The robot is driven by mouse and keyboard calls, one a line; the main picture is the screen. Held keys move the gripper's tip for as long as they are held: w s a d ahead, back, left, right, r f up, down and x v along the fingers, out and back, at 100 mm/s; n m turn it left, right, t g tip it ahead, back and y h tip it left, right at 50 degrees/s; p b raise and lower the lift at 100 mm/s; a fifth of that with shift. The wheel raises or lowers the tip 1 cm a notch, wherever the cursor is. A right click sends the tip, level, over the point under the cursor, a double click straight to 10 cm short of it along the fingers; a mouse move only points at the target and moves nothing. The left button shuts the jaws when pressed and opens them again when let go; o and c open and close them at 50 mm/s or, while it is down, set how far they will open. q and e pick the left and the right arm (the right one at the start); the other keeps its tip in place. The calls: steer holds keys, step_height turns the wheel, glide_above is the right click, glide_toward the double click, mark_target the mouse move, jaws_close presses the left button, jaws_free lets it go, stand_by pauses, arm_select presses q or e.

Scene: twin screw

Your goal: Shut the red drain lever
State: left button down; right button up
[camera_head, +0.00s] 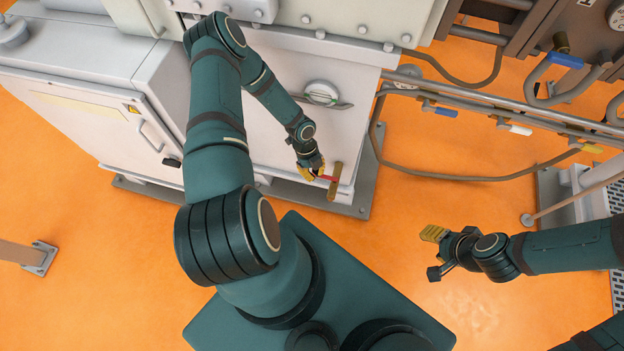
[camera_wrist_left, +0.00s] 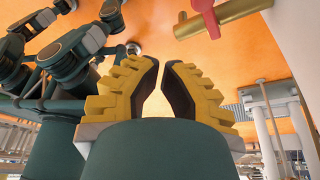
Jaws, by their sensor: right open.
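The red drain lever (camera_head: 328,178) is a small red handle on a brass pipe (camera_head: 335,183) at the lower front of the white machine cabinet. In the left wrist view the red lever (camera_wrist_left: 207,14) and brass pipe (camera_wrist_left: 245,9) show at the top right, outside the fingers. My left gripper (camera_head: 318,173) is close beside the lever, at its left end; contact cannot be told. In the left wrist view its yellow fingers (camera_wrist_left: 160,75) stand a narrow gap apart with nothing between them. My right gripper (camera_head: 434,254) is open and empty above the orange floor.
Pipes with blue, white and yellow handles run along the right. Orange floor (camera_head: 400,205) is clear between the cabinet and my right gripper.

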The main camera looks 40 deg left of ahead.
arm_select(q)
steer(key=shift+v, duration=1.05)
steer(key=shift+w+d, duration=0.1)
steer(key=shift+d, duration=0.05)
